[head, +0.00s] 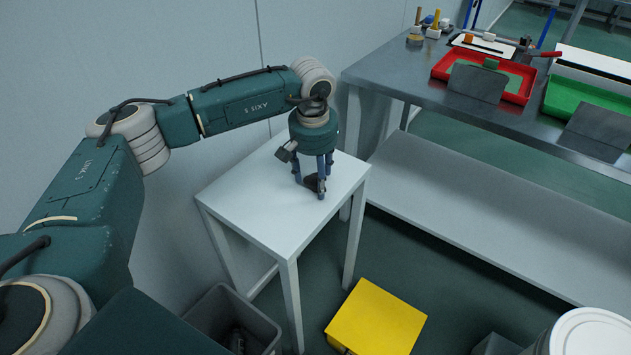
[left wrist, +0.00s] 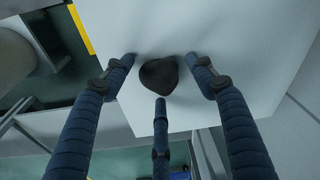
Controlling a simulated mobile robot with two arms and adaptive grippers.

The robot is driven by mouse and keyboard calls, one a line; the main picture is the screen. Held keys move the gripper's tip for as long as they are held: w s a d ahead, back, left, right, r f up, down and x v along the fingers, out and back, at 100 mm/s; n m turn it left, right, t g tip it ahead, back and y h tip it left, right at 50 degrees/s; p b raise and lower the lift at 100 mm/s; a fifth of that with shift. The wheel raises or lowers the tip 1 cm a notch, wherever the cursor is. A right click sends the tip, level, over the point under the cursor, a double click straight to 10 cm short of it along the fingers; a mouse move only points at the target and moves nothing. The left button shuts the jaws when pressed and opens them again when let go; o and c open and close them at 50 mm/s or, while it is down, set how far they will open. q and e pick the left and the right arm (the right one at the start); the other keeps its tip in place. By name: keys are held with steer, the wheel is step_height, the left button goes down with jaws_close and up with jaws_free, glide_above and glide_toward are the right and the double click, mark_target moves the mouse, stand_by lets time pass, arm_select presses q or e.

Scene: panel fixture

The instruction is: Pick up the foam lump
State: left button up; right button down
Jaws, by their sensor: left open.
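The foam lump (left wrist: 158,76) is a dark, rounded, roughly triangular piece resting on the white top of a small table (head: 248,205). In the head view only a dark bit of the lump (head: 311,183) shows, low between my fingers. My left gripper (head: 314,178) points down over the table, its three blue fingers apart. In the left wrist view the open fingers (left wrist: 160,73) stand around the lump, two beside its upper edge and one below it. I see small gaps between fingers and lump; I cannot tell whether any finger touches it. My right gripper is not in view.
A wall stands close behind the small table. A grey bin (head: 270,331) and a yellow block (head: 377,318) are on the floor in front. A metal bench (head: 400,75) at the right bears a red tray (head: 440,72), a green tray (head: 557,100) and tools. The rest of the small tabletop is clear.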

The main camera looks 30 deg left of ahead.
arm_select(q)
steer(key=c, duration=0.9)
steer(key=shift+r, duration=0.1)
